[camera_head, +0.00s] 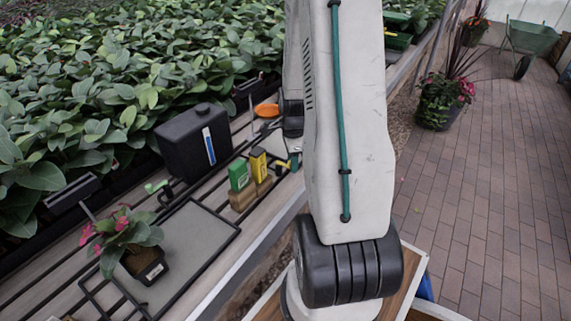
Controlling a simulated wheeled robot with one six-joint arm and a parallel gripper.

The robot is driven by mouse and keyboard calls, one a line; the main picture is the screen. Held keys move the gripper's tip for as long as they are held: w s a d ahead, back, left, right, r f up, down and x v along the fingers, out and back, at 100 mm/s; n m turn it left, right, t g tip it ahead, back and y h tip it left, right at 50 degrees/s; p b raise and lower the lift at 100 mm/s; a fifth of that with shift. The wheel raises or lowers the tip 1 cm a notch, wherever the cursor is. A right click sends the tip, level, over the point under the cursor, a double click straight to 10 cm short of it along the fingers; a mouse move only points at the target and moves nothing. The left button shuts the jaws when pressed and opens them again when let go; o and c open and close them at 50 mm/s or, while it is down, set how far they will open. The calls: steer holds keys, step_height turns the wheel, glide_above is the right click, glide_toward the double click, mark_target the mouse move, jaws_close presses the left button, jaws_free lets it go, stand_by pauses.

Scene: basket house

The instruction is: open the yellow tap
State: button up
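A black tank (180,152) with a blue and white strip stands on the slatted bench. A green tap handle (155,187) shows at its lower left. A small yellow piece (283,164), which looks like the yellow tap's handle, shows to the right of the tank, beyond the yellow box. My gripper (294,160) is right beside this yellow piece, at the left edge of my arm. My arm hides most of the gripper, so I cannot tell whether its fingers are apart or touching the yellow piece.
A green box (239,176) and a yellow box (258,164) stand in wooden holders close to the gripper. An orange object (267,110) lies behind. The brick path (480,220) at right is mostly clear.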

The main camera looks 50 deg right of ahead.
steer(key=shift+w+d, duration=0.35)
steer(key=shift+w, duration=0.05)
steer(key=shift+s+a, duration=0.25)
step_height(320, 180, up, 7)
stand_by(0.4)
